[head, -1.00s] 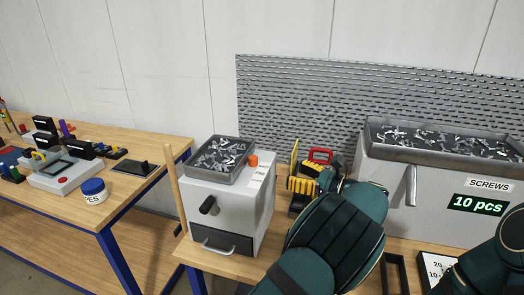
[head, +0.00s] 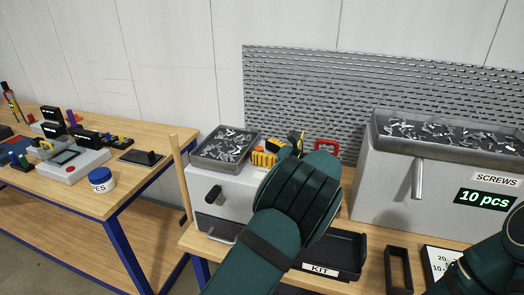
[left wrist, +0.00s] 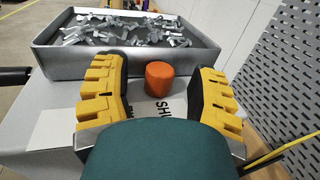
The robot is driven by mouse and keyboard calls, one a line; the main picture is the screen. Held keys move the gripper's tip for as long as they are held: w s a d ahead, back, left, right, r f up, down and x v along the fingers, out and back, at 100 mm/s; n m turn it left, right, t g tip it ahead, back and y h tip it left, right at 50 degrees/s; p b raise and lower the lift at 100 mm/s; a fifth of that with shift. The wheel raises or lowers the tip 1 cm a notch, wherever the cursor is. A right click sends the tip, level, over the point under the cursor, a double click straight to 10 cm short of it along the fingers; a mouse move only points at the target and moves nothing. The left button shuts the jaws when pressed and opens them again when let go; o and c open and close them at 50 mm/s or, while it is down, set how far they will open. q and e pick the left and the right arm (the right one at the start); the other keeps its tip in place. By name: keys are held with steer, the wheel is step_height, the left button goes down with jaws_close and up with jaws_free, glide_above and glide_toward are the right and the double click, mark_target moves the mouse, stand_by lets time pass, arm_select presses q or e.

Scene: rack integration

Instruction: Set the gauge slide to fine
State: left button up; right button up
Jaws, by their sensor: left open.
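An orange knob (left wrist: 160,77) stands on top of the grey-white box (head: 205,181), beside its tray of metal parts; I take it to be the gauge slide's knob. A label beside it is partly covered, so I cannot read its setting. My left gripper (head: 280,150) is open over the right part of the box top. In the left wrist view my left gripper (left wrist: 158,72) has its yellow fingers on either side of the knob, with gaps. In the head view the knob is hidden behind the gripper. My right gripper is out of view.
The parts tray (head: 226,147) sits close to the left fingers. A KIT tray (head: 340,270) lies right of the box. A large screws dispenser (head: 390,185) stands at right, before a perforated panel (head: 300,85). Another wooden table (head: 140,187) is at left.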

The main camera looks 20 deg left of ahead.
arm_select(q)
steer(key=shift+a, duration=0.25)
jaws_close()
stand_by(0.3)
